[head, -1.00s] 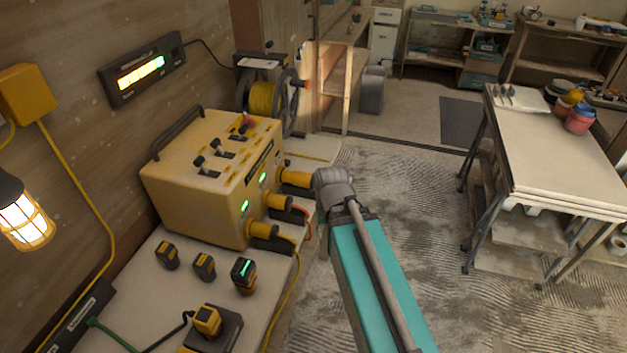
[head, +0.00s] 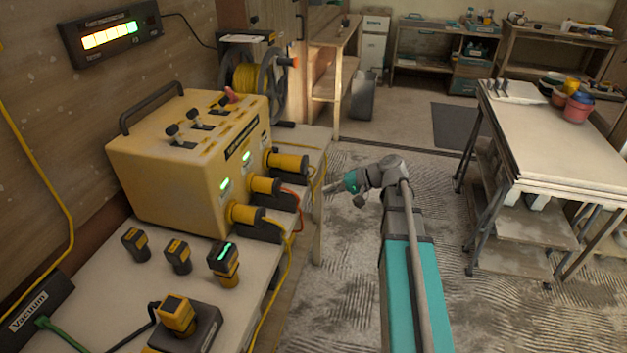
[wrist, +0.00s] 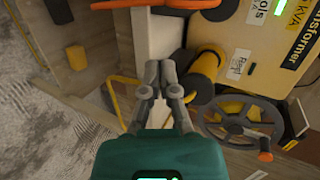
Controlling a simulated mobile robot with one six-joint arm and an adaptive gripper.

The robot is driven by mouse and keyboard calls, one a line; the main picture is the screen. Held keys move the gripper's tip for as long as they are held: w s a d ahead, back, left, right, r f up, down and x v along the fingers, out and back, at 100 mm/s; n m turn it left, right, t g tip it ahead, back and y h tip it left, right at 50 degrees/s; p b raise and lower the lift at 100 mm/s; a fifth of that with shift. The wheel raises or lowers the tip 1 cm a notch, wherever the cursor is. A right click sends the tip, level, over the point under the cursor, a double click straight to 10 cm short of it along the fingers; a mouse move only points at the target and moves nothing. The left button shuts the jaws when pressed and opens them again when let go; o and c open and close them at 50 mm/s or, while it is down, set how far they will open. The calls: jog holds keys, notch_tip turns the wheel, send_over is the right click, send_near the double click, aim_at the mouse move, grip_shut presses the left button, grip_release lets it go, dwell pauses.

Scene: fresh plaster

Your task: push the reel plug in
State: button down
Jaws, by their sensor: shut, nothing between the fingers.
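The yellow transformer box (head: 185,165) stands on the bench with a row of yellow plugs at its front face. The far plug (head: 288,161), closest to the cable reel, is taken as the reel plug; it points into the box, and I cannot tell how deep it sits. In the wrist view a yellow and black plug (wrist: 208,64) lies just right of my fingers, beside a small white label. My gripper (head: 333,187) is shut and empty, right of the plugs and apart from them; its closed fingers show in the wrist view (wrist: 160,72).
A middle plug (head: 267,187) with an orange cable and a near plug (head: 244,215) with a yellow cable sit below green lights. The reel (head: 252,80) stands behind the box. Floor to the right is open up to a worktable (head: 560,135).

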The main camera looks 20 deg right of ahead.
aim_at(307, 165)
jog(key=w+d+r+m+t+y+b, duration=0.1)
jog(key=w+d+t+y+b, duration=0.2)
jog(key=d, duration=0.7)
jog(key=shift+w+r+m+t+y+b, duration=0.15)
jog(key=shift+r+m+t+y+b, duration=0.2)
jog(key=shift+t+b, duration=0.6)
jog(key=shift+f+g, duration=0.1)
jog(key=shift+g, duration=0.15)
jog(key=shift+x, duration=6.95)
jog(key=shift+x, duration=2.55)
jog(key=shift+d+f, duration=0.1)
jog(key=shift+d, duration=0.1)
